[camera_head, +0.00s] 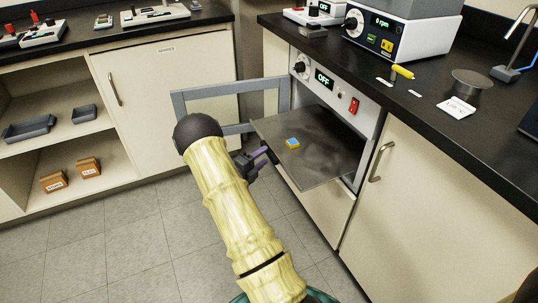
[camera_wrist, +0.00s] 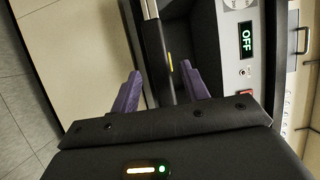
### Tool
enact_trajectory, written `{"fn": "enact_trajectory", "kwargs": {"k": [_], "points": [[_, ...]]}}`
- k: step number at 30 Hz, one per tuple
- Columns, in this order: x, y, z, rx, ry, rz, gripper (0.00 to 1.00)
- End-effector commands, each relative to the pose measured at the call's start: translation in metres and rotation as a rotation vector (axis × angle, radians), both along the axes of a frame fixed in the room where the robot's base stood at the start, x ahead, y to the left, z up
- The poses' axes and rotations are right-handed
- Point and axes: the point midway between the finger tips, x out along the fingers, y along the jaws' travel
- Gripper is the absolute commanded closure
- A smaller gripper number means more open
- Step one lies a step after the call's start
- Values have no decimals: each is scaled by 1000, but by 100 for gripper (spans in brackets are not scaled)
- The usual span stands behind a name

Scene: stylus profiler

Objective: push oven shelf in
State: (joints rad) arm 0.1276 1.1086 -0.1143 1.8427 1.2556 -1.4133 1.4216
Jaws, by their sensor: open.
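The oven shelf (camera_head: 318,158), a flat grey plate, sticks out of the open oven below the counter. A small yellow and blue piece (camera_head: 292,143) lies on it. My gripper (camera_head: 264,154) is at the shelf's left edge in the head view, with its purple fingers pointing at it. In the wrist view my gripper (camera_wrist: 161,68) is open, and the shelf (camera_wrist: 157,60) appears edge-on as a dark strip between the fingers. I cannot tell whether a finger touches it. The far part of the shelf is inside the oven.
The oven door (camera_head: 180,105), a grey frame with a window, stands open behind my arm. The oven panel (camera_head: 325,78) reads OFF and has a red switch. The black counter (camera_head: 425,85) above carries instruments. Tiled floor (camera_head: 130,240) is free at the left.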

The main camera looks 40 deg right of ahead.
Motion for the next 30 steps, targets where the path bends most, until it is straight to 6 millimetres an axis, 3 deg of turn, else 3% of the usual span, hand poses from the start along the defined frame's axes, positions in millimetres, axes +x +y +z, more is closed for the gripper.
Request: {"fn": "enact_trajectory", "kwargs": {"k": [7,17,18,25,30], "points": [[5,-35,-1,0,-1,-3,55],[5,-41,0,0,0,-3,55],[5,-41,0,0,0,-3,56],[6,-40,0,0,0,-1,100],[6,-40,0,0,0,0,100]]}}
